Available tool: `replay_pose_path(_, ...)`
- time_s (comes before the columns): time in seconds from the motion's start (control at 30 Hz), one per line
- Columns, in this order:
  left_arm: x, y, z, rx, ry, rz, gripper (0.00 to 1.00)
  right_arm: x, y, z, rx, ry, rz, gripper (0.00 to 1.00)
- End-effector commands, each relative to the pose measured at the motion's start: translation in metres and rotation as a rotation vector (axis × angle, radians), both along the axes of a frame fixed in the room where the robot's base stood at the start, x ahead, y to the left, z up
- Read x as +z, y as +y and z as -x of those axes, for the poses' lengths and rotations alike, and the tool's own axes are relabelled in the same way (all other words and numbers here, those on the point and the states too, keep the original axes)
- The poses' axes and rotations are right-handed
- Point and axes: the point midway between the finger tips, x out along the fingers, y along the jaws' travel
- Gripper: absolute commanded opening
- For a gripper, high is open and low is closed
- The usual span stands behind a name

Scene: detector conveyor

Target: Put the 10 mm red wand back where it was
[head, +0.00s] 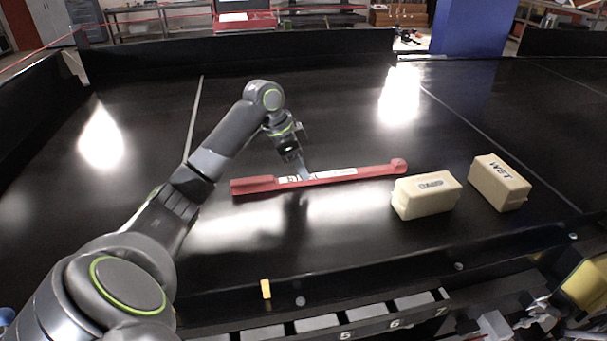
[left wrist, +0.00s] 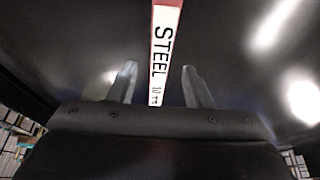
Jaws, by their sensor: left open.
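The red wand (head: 365,173) lies on the black conveyor belt, stretching from left to right in the head view. It has a white label, which reads "STEEL 10" in the left wrist view (left wrist: 163,45). My left gripper (head: 303,172) is at the wand's labelled middle, pointing down. In the left wrist view its two fingers (left wrist: 160,82) stand apart, one on each side of the wand, with gaps between them and the label. Whether the fingers reach the belt cannot be told. My right gripper is not in view.
Two cream blocks sit right of the wand: one (head: 426,196) close to its right end, another marked "WET" (head: 499,182) farther right. Numbered slots (head: 372,325) line the front edge, with a small yellow piece (head: 265,289) above them. The belt behind the wand is clear.

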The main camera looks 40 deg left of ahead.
Motion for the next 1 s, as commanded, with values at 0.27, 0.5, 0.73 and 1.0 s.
replay_pose_path(0.27, 0.054, 0.016, 0.017, 0.0, -0.004, -0.003, 0.45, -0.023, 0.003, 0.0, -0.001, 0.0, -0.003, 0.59)
replay_pose_path(0.5, 0.08, 0.022, 0.025, 0.0, -0.001, 0.0, 0.45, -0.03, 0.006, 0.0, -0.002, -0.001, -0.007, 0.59)
replay_pose_path(0.73, 0.084, 0.022, 0.026, 0.0, 0.0, 0.001, 0.45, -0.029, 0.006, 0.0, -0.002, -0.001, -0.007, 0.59)
replay_pose_path(1.0, 0.084, 0.022, 0.026, 0.0, 0.0, 0.001, 0.45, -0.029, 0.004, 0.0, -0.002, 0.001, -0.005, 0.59)
